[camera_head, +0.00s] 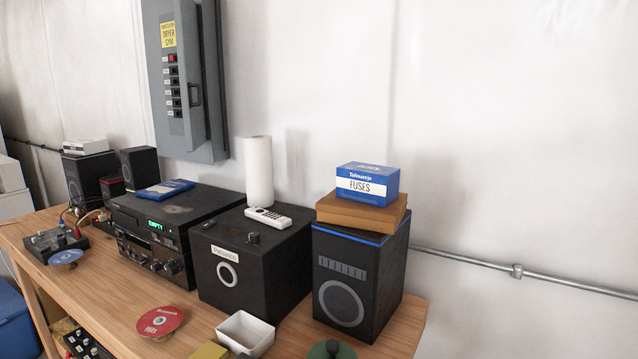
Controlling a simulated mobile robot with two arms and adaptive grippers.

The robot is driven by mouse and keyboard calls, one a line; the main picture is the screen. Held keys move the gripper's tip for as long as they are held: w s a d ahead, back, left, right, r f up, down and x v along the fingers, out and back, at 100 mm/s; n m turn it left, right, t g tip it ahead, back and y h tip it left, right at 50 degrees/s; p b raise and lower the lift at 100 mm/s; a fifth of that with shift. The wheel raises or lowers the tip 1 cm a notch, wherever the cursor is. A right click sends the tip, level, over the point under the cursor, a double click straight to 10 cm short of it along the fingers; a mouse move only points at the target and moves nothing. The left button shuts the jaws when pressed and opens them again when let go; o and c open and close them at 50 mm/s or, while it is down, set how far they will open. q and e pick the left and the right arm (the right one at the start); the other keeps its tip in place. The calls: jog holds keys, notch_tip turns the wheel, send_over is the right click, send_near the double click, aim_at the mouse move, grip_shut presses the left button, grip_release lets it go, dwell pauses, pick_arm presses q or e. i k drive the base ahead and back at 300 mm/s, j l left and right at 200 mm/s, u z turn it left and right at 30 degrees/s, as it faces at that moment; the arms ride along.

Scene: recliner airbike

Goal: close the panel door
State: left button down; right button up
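A grey electrical panel (152,75) hangs on the white wall at the upper left, its top cut off by the frame. Its front shows a column of switches (174,88), a red one at the top, and a yellow label (168,34). The switches are exposed; the door's exact angle is hard to tell. Neither of my grippers is in view.
A wooden table (95,290) below the panel holds a tape deck (155,235), black speakers (360,270), a paper roll (258,170), a remote (268,217) and a fuse box (368,184). A pipe (560,280) runs along the right wall. The wall right of the panel is bare.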

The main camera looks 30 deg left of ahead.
aim_at(186, 20)
jog(key=i+l+u, duration=0.15)
jog(key=u, duration=0.3)
jog(key=i+l+u, duration=0.1)
jog(key=l+u, duration=0.25)
jog(key=u, duration=0.15)
jog(key=i+l+u, duration=0.1)
jog(key=l+u, duration=0.55)
jog(key=u, duration=0.25)
